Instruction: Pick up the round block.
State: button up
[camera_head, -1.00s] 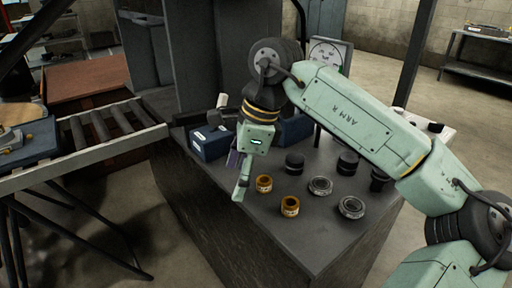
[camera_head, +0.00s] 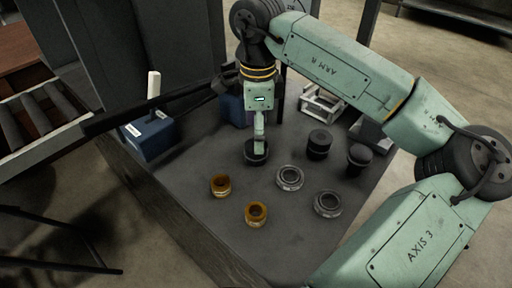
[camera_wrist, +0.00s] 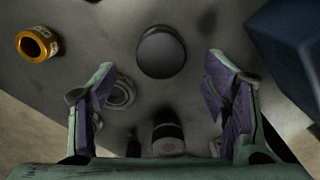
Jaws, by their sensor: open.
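A dark round block (camera_head: 256,157) stands on the grey worktop, right below my gripper (camera_head: 260,146). In the wrist view this round block (camera_wrist: 161,52) shows its smooth round top, ahead of and between the fingertips. My gripper (camera_wrist: 159,66) is open and empty, with one finger on each side of the picture. In the head view the fingers overlap the block, and I cannot tell whether they touch it. Two more dark round pieces stand to the right, one short and wide (camera_head: 319,145) and one with a cap-like top (camera_head: 360,157).
Two amber rings (camera_head: 221,186) (camera_head: 256,215) and two silver rings (camera_head: 290,178) (camera_head: 327,204) stand nearer the front. A blue box (camera_head: 150,136) is at the left, a white frame (camera_head: 322,103) at the back. The worktop's front is clear.

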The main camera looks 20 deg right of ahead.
jog(key=shift+a+f+p, duration=0.15)
jog(key=shift+f+p, duration=0.9)
jog(key=shift+f, duration=1.95)
jog(key=shift+c, duration=0.5)
jog(key=c, duration=1.1)
jog(key=shift+w+r, duration=0.1)
jog(key=shift+r, duration=0.15)
